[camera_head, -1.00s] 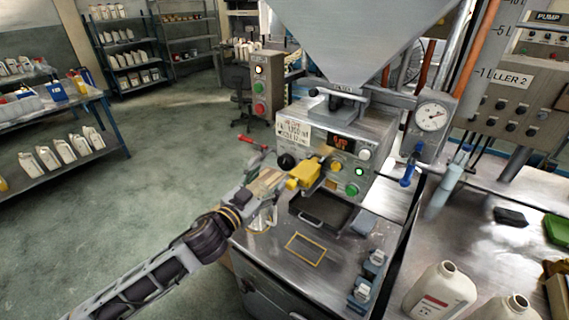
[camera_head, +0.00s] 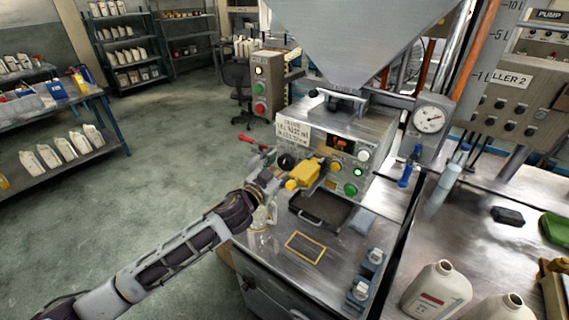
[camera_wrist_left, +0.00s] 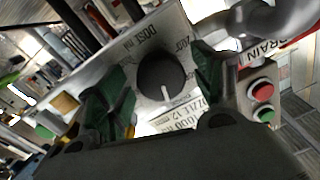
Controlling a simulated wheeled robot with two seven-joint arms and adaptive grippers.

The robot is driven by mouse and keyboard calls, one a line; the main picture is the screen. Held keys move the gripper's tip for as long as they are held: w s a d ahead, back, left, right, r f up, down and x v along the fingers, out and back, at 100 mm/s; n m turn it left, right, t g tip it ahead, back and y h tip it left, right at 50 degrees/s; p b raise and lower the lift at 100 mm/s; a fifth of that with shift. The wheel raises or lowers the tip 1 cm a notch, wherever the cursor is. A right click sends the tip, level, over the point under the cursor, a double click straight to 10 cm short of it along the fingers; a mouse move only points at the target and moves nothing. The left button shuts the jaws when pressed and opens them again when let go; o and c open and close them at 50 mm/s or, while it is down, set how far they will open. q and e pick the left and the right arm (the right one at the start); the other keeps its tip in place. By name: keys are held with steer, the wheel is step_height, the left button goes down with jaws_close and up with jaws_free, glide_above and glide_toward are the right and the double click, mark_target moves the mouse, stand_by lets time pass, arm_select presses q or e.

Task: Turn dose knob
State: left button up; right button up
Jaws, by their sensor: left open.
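The dose knob (camera_head: 286,161) is a round black knob on the left of the filling machine's front panel. In the left wrist view the dose knob (camera_wrist_left: 162,75) is large and near the middle, with a white pointer line towards the picture's bottom. My left gripper (camera_head: 272,178) is just in front of and below the knob in the head view. In the wrist view its two green-padded fingers (camera_wrist_left: 162,88) are open, one on each side of the knob, with gaps visible. Whether either finger touches it I cannot tell. My right gripper is not in view.
A yellow part (camera_head: 304,175) sticks out of the panel right beside my left gripper. A red and a green button (camera_wrist_left: 262,91) show right of the knob in the wrist view. A black tray (camera_head: 318,212) lies below the panel. White bottles (camera_head: 437,288) stand at the lower right.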

arm_select(q)
steer(key=shift+w+d, duration=0.25)
steer(key=shift+w, duration=0.15)
steer(key=c, duration=0.9)
steer(key=shift+c, duration=0.6)
